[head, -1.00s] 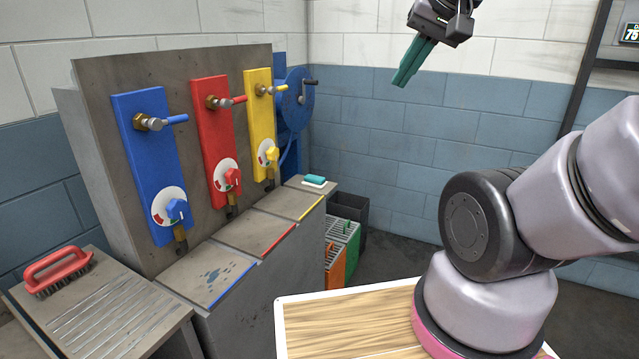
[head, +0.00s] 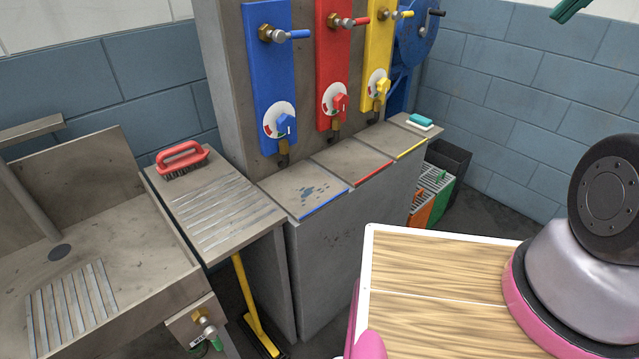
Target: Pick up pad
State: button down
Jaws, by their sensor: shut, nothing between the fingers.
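A small teal and white pad (head: 421,121) lies flat on the far right end of the grey counter, past the yellow-edged section. It looks like a scrubbing sponge. The rest of the gripper is out of the picture.
Blue (head: 270,80), red (head: 336,70) and yellow (head: 383,60) valve panels stand behind the counter. A red-handled brush (head: 182,158) lies on the ribbed drainboard (head: 215,205) beside a sink (head: 90,270). A dark bin (head: 449,160) and orange and green containers stand beyond the counter.

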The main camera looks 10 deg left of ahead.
aim_at(418, 122)
jog(key=i+l+z, duration=0.1)
jog(key=i+l, duration=0.25)
jog(key=i, duration=0.15)
jog(key=i+l, duration=0.35)
jog(key=i, duration=0.15)
jog(key=i+l+z, duration=0.15)
jog(key=i+l, duration=0.15)
jog(key=i, duration=0.2)
jog(key=i+l+z, duration=0.1)
jog(key=i+l, duration=0.15)
jog(key=i, duration=0.25)
